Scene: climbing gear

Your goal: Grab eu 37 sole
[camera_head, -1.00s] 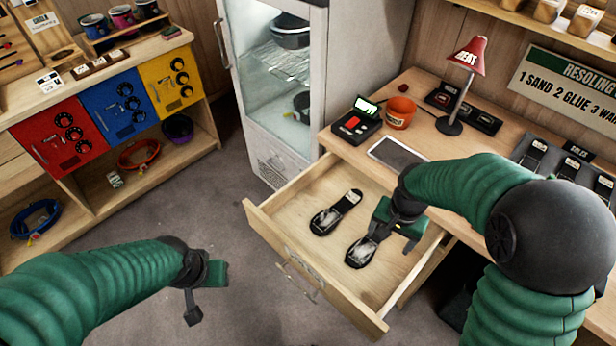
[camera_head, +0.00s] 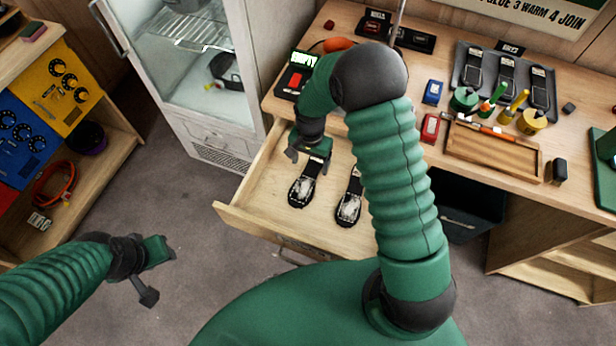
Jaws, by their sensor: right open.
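Two dark soles with pale, worn patches lie side by side in the open wooden drawer (camera_head: 262,221): a left sole (camera_head: 302,191) and a right sole (camera_head: 349,207). No size marking can be read on either, so I cannot tell which is EU 37. My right gripper (camera_head: 309,152) is open over the upper end of the left sole; whether it touches is unclear. My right arm hides part of the right sole and the drawer's right side. My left gripper (camera_head: 154,272) is open and empty over the floor, left of the drawer.
More soles stand on a dark rack (camera_head: 461,82) on the bench. A wooden tray (camera_head: 490,150), small pots and tools lie in front of it. A glass-door cabinet (camera_head: 205,125) stands left of the drawer. A shelf unit (camera_head: 112,160) is at far left, with clear floor between.

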